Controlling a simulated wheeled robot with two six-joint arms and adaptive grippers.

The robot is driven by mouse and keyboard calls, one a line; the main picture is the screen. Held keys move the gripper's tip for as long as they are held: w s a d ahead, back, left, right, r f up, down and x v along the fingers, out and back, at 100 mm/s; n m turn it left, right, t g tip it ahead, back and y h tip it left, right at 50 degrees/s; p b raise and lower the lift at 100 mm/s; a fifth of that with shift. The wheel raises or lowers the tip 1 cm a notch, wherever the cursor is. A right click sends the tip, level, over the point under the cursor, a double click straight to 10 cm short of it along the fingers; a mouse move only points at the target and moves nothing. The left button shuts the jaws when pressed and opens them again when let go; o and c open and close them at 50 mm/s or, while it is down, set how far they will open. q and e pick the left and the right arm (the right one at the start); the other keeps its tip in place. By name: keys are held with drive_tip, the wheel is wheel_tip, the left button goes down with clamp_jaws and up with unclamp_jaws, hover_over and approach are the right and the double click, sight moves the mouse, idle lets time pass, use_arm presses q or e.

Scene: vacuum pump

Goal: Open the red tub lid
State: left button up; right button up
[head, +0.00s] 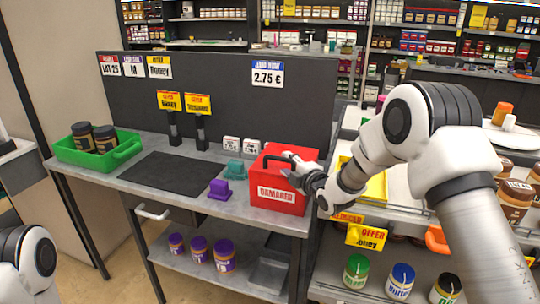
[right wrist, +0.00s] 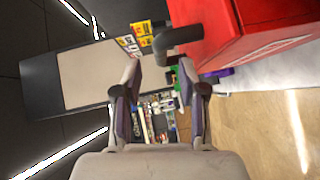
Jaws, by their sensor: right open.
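The red tub (head: 272,198), with a white "DAMAGED" label, stands at the right end of the grey table. Its red lid (head: 276,150) appears closed, with a dark handle (head: 277,159) on top. My right gripper (head: 290,165) is at the right side of the lid, close to the handle. In the right wrist view my right gripper (right wrist: 156,66) is open with nothing between its fingers. The dark handle (right wrist: 178,40) lies just beyond the right-hand fingertip there; contact is unclear. Only part of my left arm shows at bottom left; its gripper is out of view.
A purple block (head: 219,189) and a teal block (head: 235,170) sit left of the tub. A green tray (head: 127,152) with two jars is at the left end. A dark mat (head: 178,173) lies between. A stocked shelf unit stands right of the table.

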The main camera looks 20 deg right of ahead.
sight(281, 159)
drive_tip(key=p+x, duration=0.1)
drive_tip(key=x, duration=0.5)
drive_tip(key=shift+f, duration=0.1)
drive_tip(key=shift+s+r, duration=0.25)
drive_tip(key=shift+s, duration=0.1)
clamp_jaws()
drive_tip(key=shift+r, duration=0.1)
